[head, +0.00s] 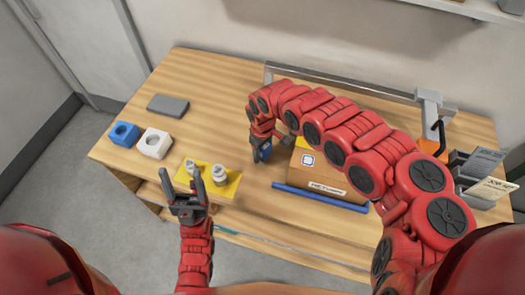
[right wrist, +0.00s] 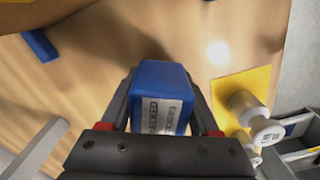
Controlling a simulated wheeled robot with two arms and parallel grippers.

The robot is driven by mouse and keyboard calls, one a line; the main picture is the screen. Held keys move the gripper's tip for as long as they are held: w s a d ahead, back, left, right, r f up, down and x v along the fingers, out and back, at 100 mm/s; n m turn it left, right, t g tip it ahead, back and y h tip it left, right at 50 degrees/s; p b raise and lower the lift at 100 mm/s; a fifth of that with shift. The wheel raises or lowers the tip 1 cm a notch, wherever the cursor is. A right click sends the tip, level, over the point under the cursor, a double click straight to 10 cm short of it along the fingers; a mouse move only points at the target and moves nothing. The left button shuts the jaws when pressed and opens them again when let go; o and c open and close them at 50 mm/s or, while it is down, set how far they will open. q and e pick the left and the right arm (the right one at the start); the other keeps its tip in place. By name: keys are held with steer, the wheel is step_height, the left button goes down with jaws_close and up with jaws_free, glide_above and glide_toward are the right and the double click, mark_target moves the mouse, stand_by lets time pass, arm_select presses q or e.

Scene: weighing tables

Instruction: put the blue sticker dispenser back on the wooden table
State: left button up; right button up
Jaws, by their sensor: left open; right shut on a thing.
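The blue sticker dispenser (right wrist: 161,95) is a blue block with printed white labels, gripped between the fingers of my right gripper (right wrist: 163,92).
Two pale weights stand on the yellow mat (head: 233,191). A cardboard box (head: 318,174) with a blue bar (head: 320,198) along its front is right of the dispenser. Blue (head: 123,134) and white (head: 154,143) blocks with round openings and a grey slab (head: 168,105) lie at left.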

steer(key=shift+f+b, duration=0.6)
steer(key=shift+f, duration=0.35)
steer(key=o, duration=1.4)
step_height(320, 180, up, 9)
steer(key=shift+w+d+f+b, duration=0.1)
steer(key=shift+b, duration=0.6)
step_height(320, 180, up, 8)
steer(key=p, duration=0.6)
steer(key=shift+r+p, duration=0.35)
steer(key=shift+p, duration=0.15)
